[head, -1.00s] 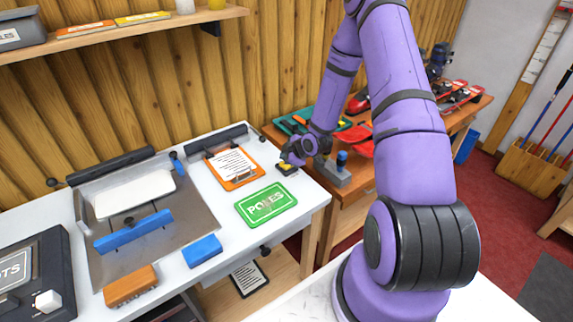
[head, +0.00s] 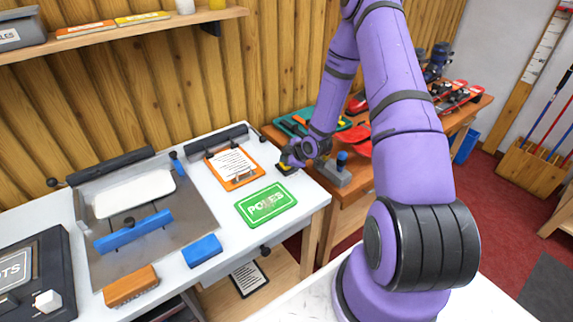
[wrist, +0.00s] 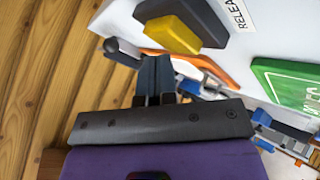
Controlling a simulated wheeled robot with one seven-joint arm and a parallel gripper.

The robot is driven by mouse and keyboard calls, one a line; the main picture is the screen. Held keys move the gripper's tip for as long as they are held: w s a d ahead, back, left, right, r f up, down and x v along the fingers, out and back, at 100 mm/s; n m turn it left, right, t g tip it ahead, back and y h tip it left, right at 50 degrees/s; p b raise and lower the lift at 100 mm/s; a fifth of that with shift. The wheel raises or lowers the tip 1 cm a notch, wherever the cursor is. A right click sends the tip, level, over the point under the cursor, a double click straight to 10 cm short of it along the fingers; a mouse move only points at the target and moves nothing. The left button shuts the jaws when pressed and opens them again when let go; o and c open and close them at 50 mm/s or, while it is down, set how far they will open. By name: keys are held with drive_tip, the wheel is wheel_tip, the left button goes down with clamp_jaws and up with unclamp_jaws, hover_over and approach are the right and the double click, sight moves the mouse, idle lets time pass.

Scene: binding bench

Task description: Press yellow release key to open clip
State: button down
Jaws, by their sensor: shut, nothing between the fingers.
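The yellow release key (wrist: 172,35) sits on a black housing (wrist: 204,16) on the white bench, beside a label (wrist: 238,12) reading "RELEA", cut off by the frame. In the head view the key is mostly hidden by my gripper (head: 289,160) at the bench's right end. In the wrist view my gripper (wrist: 154,66) is shut and empty, its fingertips close to the key's edge. I cannot tell whether they touch it. An orange clipboard (head: 254,180) with a printed sheet and a metal clip lies left of my gripper. I cannot tell the clip's state.
A green sign (head: 266,204) lies in front of the clipboard. A black bar (head: 216,138) runs along the bench's back edge. A grey block with a blue knob (head: 342,158) stands on the wooden table to the right. A blue block (head: 202,251) lies nearer the front.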

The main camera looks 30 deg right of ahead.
drive_tip(key=shift+f, duration=0.55)
idle(0.4)
drive_tip(key=shift+r, duration=1.05)
drive_tip(key=shift+r, duration=2.5)
